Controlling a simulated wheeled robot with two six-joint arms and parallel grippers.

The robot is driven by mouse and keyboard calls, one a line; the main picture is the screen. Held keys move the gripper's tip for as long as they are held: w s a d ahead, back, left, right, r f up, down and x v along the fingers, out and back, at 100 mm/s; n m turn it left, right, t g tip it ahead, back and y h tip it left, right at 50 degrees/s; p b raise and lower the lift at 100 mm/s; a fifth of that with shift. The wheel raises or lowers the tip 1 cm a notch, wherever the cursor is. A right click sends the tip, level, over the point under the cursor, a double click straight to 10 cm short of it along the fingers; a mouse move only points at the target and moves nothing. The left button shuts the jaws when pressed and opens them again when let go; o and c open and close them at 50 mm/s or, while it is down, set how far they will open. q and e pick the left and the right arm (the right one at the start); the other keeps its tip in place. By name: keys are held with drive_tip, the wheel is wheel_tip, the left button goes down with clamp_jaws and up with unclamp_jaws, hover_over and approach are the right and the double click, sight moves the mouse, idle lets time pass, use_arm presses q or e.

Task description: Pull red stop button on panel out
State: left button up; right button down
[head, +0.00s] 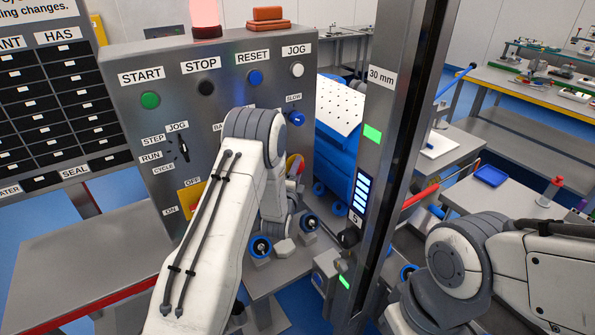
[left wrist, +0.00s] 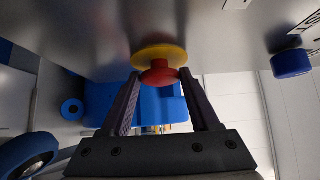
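The red stop button (left wrist: 160,74) shows in the left wrist view on a round yellow base (left wrist: 159,55) fixed to the grey panel. My left gripper (left wrist: 161,77) is open, with one dark finger on each side of the red button near the fingertips. I cannot tell whether either finger touches it. In the head view my left arm covers much of the panel (head: 225,75), and only a bit of the button's red and yellow (head: 292,163) shows beside the wrist. My right arm is at the lower right of the head view; its gripper is out of view.
A blue speed knob (head: 297,118) sticks out of the panel above the button; it also shows in the left wrist view (left wrist: 291,63). A dark post (head: 385,150) stands right of the panel. A grey table (head: 90,250) lies at the left.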

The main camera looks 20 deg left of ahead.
use_arm(q)
clamp_jaws()
drive_tip(key=shift+s+d+f+b, duration=0.2)
drive_tip(key=shift+d+b, duration=0.1)
drive_tip(key=shift+b, duration=0.1)
drive_tip(key=shift+s+d+b, duration=0.4)
drive_tip(key=shift+d+b, duration=0.05)
drive_tip(key=shift+b, duration=0.05)
drive_tip(key=shift+a+r, duration=0.1)
drive_tip(key=shift+a, duration=0.05)
drive_tip(key=o, duration=0.6)
unclamp_jaws()
drive_tip(key=shift+s, duration=0.15)
drive_tip(key=s+d+b, duration=0.1)
drive_tip(key=s+b, duration=0.2)
drive_tip(key=s, duration=0.7)
drive_tip(key=shift+d+b, duration=0.25)
drive_tip(key=shift+b, duration=0.05)
